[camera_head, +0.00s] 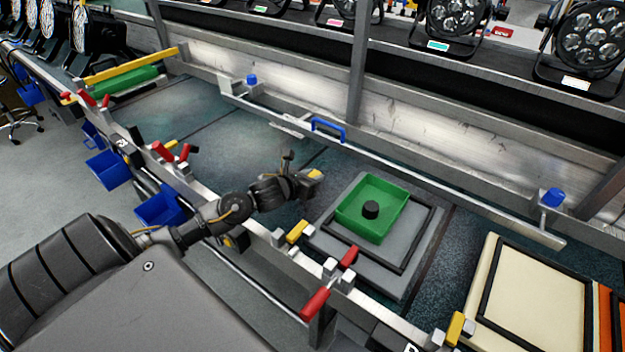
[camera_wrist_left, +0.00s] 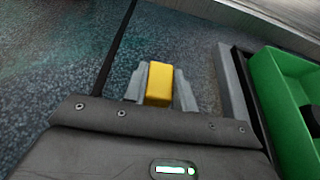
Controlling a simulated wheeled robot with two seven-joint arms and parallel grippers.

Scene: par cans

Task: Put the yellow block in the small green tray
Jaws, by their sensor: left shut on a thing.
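The yellow block (camera_wrist_left: 159,84) is between the fingers of my left gripper (camera_wrist_left: 160,92) in the left wrist view. It also shows small at the gripper's tip (camera_head: 315,173) in the head view. My left gripper is shut on it, left of the small green tray (camera_head: 377,190). The tray lies on a grey board with a black frame, and a black round object (camera_head: 371,209) is inside it. The green tray (camera_wrist_left: 278,103) also shows at the right of the left wrist view. My right gripper is in neither view.
A metal rail with red and yellow clamps (camera_head: 316,303) runs along the near edge. A second rail with a blue handle (camera_head: 328,127) runs behind the tray. A cream board (camera_head: 525,300) lies at right. The dark surface left of the tray is clear.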

